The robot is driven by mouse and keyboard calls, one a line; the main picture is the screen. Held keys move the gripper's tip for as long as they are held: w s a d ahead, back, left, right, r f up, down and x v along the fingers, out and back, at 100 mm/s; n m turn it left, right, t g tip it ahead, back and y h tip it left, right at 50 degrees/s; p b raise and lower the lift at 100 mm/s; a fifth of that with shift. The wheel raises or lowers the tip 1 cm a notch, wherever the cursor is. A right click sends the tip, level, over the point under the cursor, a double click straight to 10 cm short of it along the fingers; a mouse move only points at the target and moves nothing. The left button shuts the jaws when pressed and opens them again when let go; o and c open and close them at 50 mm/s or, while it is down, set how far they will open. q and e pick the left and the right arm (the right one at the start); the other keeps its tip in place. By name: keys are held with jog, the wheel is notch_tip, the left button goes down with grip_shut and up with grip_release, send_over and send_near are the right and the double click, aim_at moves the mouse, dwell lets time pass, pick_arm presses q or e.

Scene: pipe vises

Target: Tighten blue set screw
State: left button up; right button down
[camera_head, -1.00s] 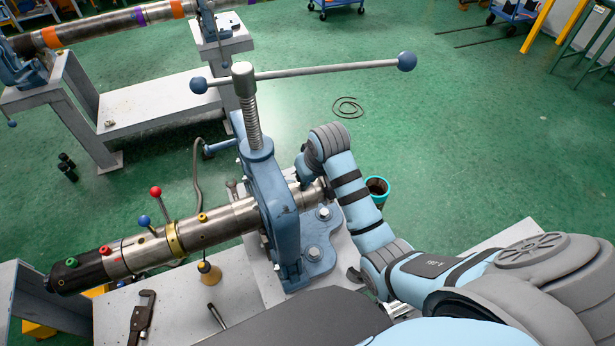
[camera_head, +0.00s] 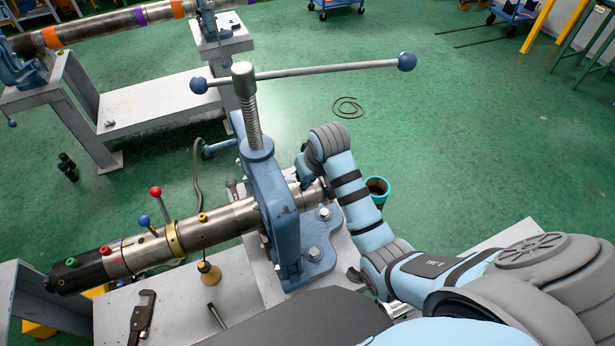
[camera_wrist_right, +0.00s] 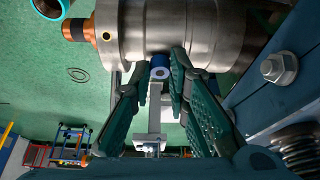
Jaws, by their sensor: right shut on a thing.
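The steel pipe (camera_head: 235,222) lies through the blue vise (camera_head: 282,215), with several coloured parts on its left stretch. My right arm comes in from the right, and its gripper (camera_head: 313,182) is at the pipe's short right end beyond the vise. In the right wrist view, the two green-padded fingers (camera_wrist_right: 159,78) are on either side of a small blue set screw (camera_wrist_right: 160,71) with a pale centre, right against the pipe's side (camera_wrist_right: 165,35). The gripper is shut on this screw. The screw is hidden in the head view. My left gripper is out of view.
The vise's long handle (camera_head: 310,72) spans above the pipe. A teal-rimmed bin (camera_head: 377,186) stands behind my right arm. The green floor beyond is mostly clear.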

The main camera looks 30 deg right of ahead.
jog(key=c, duration=1.6)
grip_release()
jog(key=shift+w+r, duration=0.1)
jog(key=shift+r, duration=0.05)
jog(key=shift+o, duration=0.3)
jog(key=v, duration=0.7)
jog(key=shift+r, duration=0.15)
